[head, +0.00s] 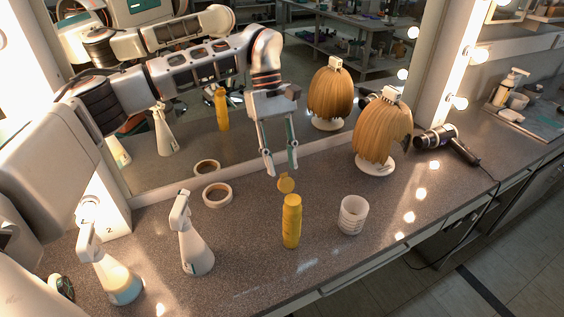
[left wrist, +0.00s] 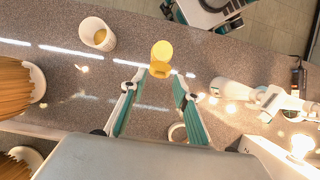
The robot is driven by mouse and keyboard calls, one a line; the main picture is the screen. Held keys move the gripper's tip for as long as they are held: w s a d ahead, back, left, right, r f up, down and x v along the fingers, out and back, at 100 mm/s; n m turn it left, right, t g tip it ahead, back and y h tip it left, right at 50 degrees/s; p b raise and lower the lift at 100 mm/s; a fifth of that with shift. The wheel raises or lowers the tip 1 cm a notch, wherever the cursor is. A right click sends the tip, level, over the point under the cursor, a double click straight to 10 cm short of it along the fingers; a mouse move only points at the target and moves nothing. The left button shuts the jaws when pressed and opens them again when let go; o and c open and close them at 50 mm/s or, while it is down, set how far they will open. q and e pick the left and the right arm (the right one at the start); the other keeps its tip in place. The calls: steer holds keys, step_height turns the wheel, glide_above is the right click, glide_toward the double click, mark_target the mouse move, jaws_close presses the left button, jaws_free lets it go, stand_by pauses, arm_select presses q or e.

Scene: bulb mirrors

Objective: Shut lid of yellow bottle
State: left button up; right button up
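The yellow bottle (head: 291,222) stands upright on the counter in the head view. Its round yellow lid (head: 287,183) is flipped open, standing up on the mirror side of the bottle's top. In the left wrist view the bottle (left wrist: 162,49) is seen from above, with the lid (left wrist: 160,70) on the side nearer my fingers. My left gripper (head: 281,172) points down, open and empty, on the mirror side of the lid. In the left wrist view its fingertips (left wrist: 159,78) are apart, with the lid just beyond the gap; contact cannot be told. My right gripper is not in view.
A white cup (head: 352,215) stands right of the bottle, a spray bottle (head: 194,240) left of it. A tape roll (head: 217,195) lies near the mirror (head: 190,160). A wig on a stand (head: 380,130) and a hair dryer (head: 450,142) are further right.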

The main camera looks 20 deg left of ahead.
arm_select(q)
steer(key=shift+s+d+f, duration=0.15)
steer(key=shift+f, duration=0.3)
steer(key=shift+c, duration=0.5)
jaws_close()
steer(key=shift+d+r, duration=0.1)
steer(key=shift+r, duration=0.05)
steer(key=shift+s+d+r+t+y, duration=0.2)
steer(key=shift+s+d+t+y, duration=0.2)
steer(key=shift+t+y, duration=0.2)
steer(key=shift+s+d+r+t+y, duration=0.15)
steer(key=shift+s+d+t+y, duration=0.2)
steer(key=shift+t+y, duration=0.25)
steer(key=shift+s+d+t+y+b, duration=0.2)
steer(key=shift+s+d+t+y, duration=0.2)
steer(key=shift+t+y, duration=0.2)
steer(key=shift+s+d+t+y+b, duration=0.25)
steer(key=shift+d+t+y, duration=0.2)
steer(key=shift+y, duration=0.25)
steer(key=shift+s, duration=0.1)
